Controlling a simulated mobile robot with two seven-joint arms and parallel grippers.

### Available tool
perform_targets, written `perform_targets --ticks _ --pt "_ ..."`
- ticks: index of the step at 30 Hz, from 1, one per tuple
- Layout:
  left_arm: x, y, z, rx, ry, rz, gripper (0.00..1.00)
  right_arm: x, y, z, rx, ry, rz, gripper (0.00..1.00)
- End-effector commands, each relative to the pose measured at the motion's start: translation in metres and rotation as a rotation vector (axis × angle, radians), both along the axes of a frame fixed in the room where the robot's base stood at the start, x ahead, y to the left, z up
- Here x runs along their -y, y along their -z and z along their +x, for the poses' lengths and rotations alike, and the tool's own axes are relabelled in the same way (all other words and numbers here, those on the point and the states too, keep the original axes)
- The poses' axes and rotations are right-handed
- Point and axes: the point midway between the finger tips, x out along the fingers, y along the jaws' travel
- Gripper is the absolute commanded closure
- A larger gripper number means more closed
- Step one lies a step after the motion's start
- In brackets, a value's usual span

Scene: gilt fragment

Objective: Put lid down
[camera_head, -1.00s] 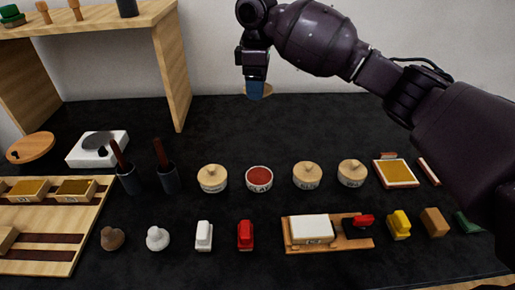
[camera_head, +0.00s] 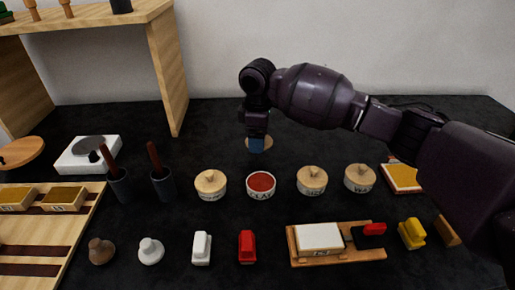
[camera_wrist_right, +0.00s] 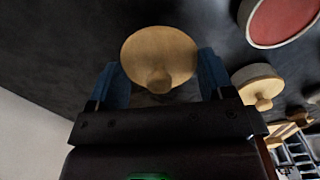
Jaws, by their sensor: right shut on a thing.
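A round wooden lid with a knob (camera_head: 267,143) is at my right gripper (camera_head: 257,146), behind the open jar of red clay (camera_head: 261,185). In the right wrist view the lid (camera_wrist_right: 160,52) lies between the blue fingertips of my right gripper (camera_wrist_right: 162,76), with its knob toward the gripper. The gripper is shut on the lid and partly hides it in the head view. The lid is at or close above the black tabletop; I cannot tell if it touches. My left gripper is not in view.
Lidded jars stand left (camera_head: 210,185) and right (camera_head: 312,180) of the open jar. Dark cups with wooden-handled tools (camera_head: 163,185) stand further left. A wooden shelf (camera_head: 166,75) is at the back left. The black tabletop (camera_head: 215,135) around the lid is clear.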

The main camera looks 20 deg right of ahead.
Motion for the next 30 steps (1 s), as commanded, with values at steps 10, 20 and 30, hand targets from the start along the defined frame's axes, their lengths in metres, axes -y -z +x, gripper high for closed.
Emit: perform_targets --ticks 10,20,30 --pt "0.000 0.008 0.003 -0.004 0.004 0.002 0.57 0.000 0.043 0.000 -0.002 0.000 0.000 0.48" --pt "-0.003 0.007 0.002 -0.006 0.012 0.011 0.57 0.000 0.045 0.000 -0.002 0.000 0.000 0.48" --pt "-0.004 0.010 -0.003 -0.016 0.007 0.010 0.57 0.000 0.045 0.000 -0.002 0.000 0.000 0.00"
